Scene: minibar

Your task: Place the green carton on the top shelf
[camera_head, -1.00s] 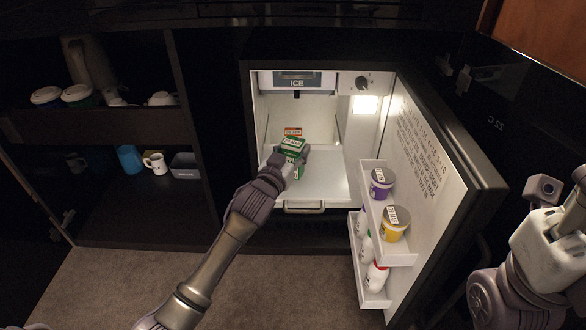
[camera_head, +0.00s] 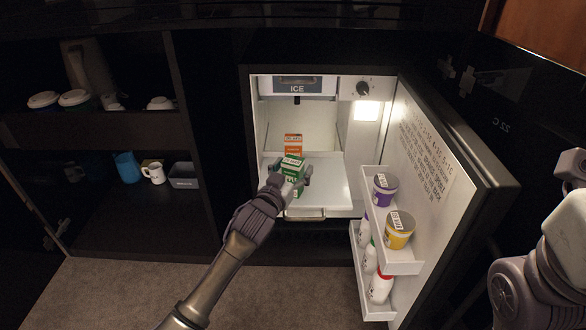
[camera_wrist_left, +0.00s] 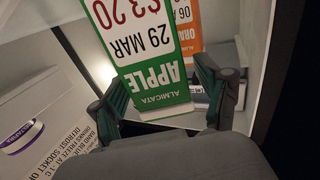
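The green carton (camera_head: 291,167), labelled apple, is upright inside the open fridge, over the front half of the white shelf (camera_head: 332,190). My right gripper is not in view; only part of my right arm shows at the right edge.
An orange carton (camera_head: 293,143) stands on the shelf just behind the green one. The fridge door (camera_head: 425,150) is open to the right, with tubs and bottles in its racks (camera_head: 405,262). The right half of the shelf is clear. Dark cupboard shelves with cups are at left.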

